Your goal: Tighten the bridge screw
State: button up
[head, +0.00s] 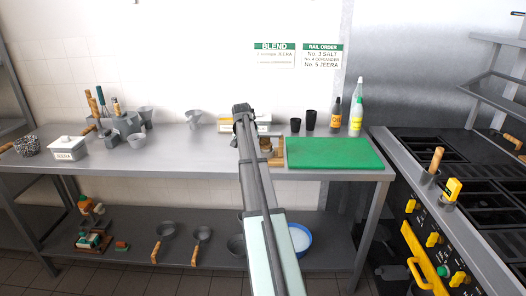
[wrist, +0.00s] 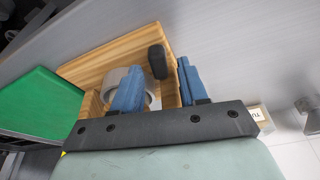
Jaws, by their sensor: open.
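A wooden fixture (head: 278,157) sits on the steel counter beside the green board, partly hidden by my arm in the head view. The wrist view shows its pale wood (wrist: 120,48) close up, with a grey ring-shaped part (wrist: 70,100) on it. A dark upright knob (wrist: 157,62) stands at the wood's edge; I cannot tell whether it is the bridge screw. My gripper (wrist: 158,80) is open, with its two blue fingers apart. The knob shows between them, just beyond, with no clear contact. In the head view my gripper (head: 242,109) is dark and reaches over the counter.
The green board (head: 333,153) lies right of the fixture. Two black cups (head: 303,123) and bottles (head: 357,115) stand behind it. A white box (head: 68,148) and grey pots (head: 127,124) stand at left. The counter's left-middle (head: 185,148) is clear. A stove (head: 455,190) stands at right.

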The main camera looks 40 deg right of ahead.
jog(key=shift+r, duration=1.25)
notch_tip(320, 180, up, 7)
